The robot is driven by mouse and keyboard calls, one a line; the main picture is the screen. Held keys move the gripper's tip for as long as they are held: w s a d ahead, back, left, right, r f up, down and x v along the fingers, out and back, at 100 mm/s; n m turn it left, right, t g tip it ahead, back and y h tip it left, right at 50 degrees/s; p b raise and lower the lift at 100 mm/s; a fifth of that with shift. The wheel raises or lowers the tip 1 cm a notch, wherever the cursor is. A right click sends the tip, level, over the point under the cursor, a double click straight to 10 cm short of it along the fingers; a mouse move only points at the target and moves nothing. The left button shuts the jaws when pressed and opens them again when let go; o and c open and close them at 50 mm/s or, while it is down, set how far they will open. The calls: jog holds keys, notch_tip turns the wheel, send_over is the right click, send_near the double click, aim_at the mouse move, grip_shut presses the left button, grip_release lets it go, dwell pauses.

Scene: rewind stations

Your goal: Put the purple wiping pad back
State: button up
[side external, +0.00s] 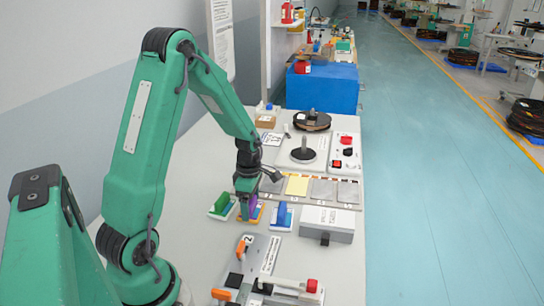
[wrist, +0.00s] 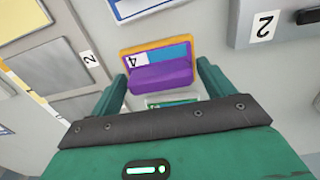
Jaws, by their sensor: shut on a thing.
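The purple wiping pad (side external: 253,204) is between the fingers of my gripper (side external: 246,196), low over the near part of the bench. In the wrist view the purple pad (wrist: 161,78) spans the space between the two green fingers of my gripper (wrist: 163,84), which are shut on it. An orange-edged plate (wrist: 180,43) with a blue face and a white label "4" shows just beyond the purple part. I cannot tell whether it touches the bench. My fingers partly hide the pad in the side view.
A green pad (side external: 221,204) stands close on the left and a blue pad (side external: 283,213) close on the right. A row of flat plates (side external: 322,189) lies behind. A grey box (side external: 327,223) stands to the right, and a fixture with orange handles (side external: 262,258) is in front.

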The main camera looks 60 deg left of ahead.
jog(key=shift+f, duration=0.15)
jog(key=o, duration=0.9)
jog(key=shift+r, duration=6.2)
jog(key=shift+s+d+r+m+t, duration=0.95)
jog(key=shift+s+d+r+m, duration=0.9)
jog(key=shift+d+m, duration=1.9)
jog(key=shift+s+d+r+m+t, duration=0.9)
jog(key=shift+s+d+r+m, duration=1.15)
jog(key=shift+m, duration=3.2)
jog(key=shift+s+d+r+m+t, duration=0.95)
jog(key=shift+s+d+r+m, duration=0.7)
jog(key=shift+d+m, duration=2.15)
